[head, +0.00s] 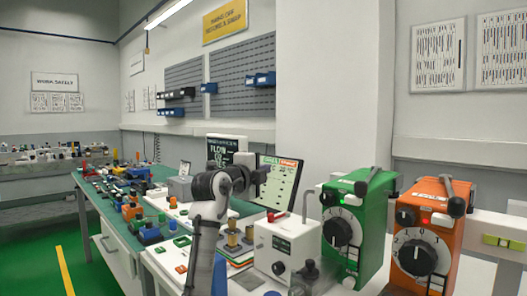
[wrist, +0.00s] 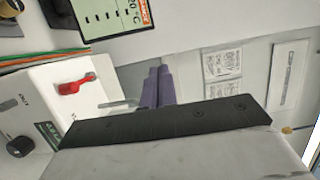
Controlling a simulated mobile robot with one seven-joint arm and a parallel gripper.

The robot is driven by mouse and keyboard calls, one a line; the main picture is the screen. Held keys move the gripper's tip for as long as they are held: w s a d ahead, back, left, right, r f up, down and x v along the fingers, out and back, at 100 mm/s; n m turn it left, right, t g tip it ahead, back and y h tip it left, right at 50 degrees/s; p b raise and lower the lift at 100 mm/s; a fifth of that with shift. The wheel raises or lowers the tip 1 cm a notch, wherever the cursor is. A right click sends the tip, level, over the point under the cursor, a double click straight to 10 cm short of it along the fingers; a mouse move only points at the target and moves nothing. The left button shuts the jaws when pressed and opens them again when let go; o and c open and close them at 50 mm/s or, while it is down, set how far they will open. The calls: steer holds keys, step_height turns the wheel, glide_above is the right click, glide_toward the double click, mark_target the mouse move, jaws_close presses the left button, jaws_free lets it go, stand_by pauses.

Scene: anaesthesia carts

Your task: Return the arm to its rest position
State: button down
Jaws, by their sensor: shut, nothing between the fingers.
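My gripper (wrist: 155,88) shows in the wrist view with its two purple-grey fingers together and nothing between them. In the head view my arm rises from the lower middle and bends at dark joints, and the gripper end (head: 261,174) is raised in front of a tablet-like screen (head: 284,182). The fingers are too small to make out there. The gripper is above the bench and appears apart from the things around it. A white box with a red lever (head: 285,247) stands below and to its right; its red lever (wrist: 76,84) also shows in the wrist view.
A green vaporizer (head: 360,225) and an orange vaporizer (head: 428,240) with dials stand at the right. The green bench top (head: 110,190) holds several small parts at the left. A white pillar (head: 330,90) rises behind. Green floor (head: 40,260) is clear at the left.

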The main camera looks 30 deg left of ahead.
step_height(320, 180, up, 6)
steer(key=shift+s+a+f, duration=0.1)
steer(key=shift+f, duration=0.1)
